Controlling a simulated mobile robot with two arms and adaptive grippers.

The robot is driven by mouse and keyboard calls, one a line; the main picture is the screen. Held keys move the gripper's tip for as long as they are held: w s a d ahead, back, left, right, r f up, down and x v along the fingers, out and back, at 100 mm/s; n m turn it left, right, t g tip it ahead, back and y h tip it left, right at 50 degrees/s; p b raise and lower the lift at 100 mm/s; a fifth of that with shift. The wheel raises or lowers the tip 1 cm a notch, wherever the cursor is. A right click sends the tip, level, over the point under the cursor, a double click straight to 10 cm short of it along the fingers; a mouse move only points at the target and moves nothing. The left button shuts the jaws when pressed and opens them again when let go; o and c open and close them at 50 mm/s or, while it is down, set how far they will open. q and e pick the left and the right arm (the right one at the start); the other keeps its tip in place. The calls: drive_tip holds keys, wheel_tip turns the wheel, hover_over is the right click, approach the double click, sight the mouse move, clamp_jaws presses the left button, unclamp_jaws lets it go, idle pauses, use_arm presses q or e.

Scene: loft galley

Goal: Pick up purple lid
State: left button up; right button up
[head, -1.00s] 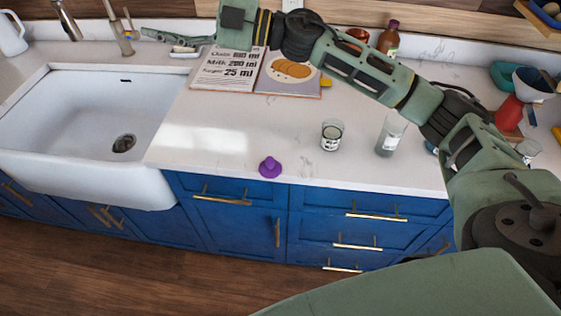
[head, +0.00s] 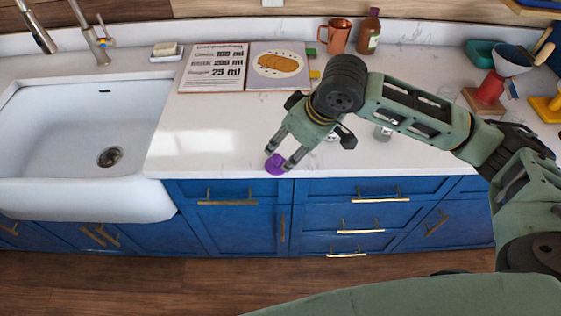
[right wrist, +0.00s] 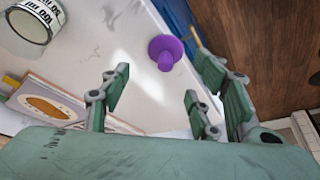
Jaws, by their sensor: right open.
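The purple lid (head: 275,164) sits on the white counter near its front edge, with its knob showing in the right wrist view (right wrist: 165,50). My right gripper (head: 279,161) is open and empty, its fingertips low over the lid in the head view. In the right wrist view my open fingers (right wrist: 165,92) frame the lid from below, and the lid lies a little beyond them. Whether a finger touches it I cannot tell. My left gripper is not in view.
A printed glass (right wrist: 36,24) stands near the gripper. Another glass (head: 382,132) is mostly behind my right arm. The open recipe book (head: 212,68) lies at the back. The sink (head: 95,120) is left; the counter between is clear.

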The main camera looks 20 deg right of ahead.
sight(281, 164)
drive_tip(key=x, duration=0.2)
drive_tip(key=p+x, duration=0.1)
drive_tip(key=x, duration=0.1)
drive_tip(key=s+x, duration=0.1)
drive_tip(key=x, duration=0.2)
drive_tip(key=shift+d+f+p, duration=0.15)
drive_tip(key=shift+f+p, duration=0.1)
drive_tip(key=shift+p, duration=0.15)
drive_tip(key=shift+w+f, duration=0.2)
drive_tip(key=shift+f, duration=0.1)
drive_tip(key=shift+c, duration=0.3)
drive_tip(key=shift+s, duration=0.1)
drive_tip(key=c, duration=1)
drive_tip(key=shift+c, duration=0.5)
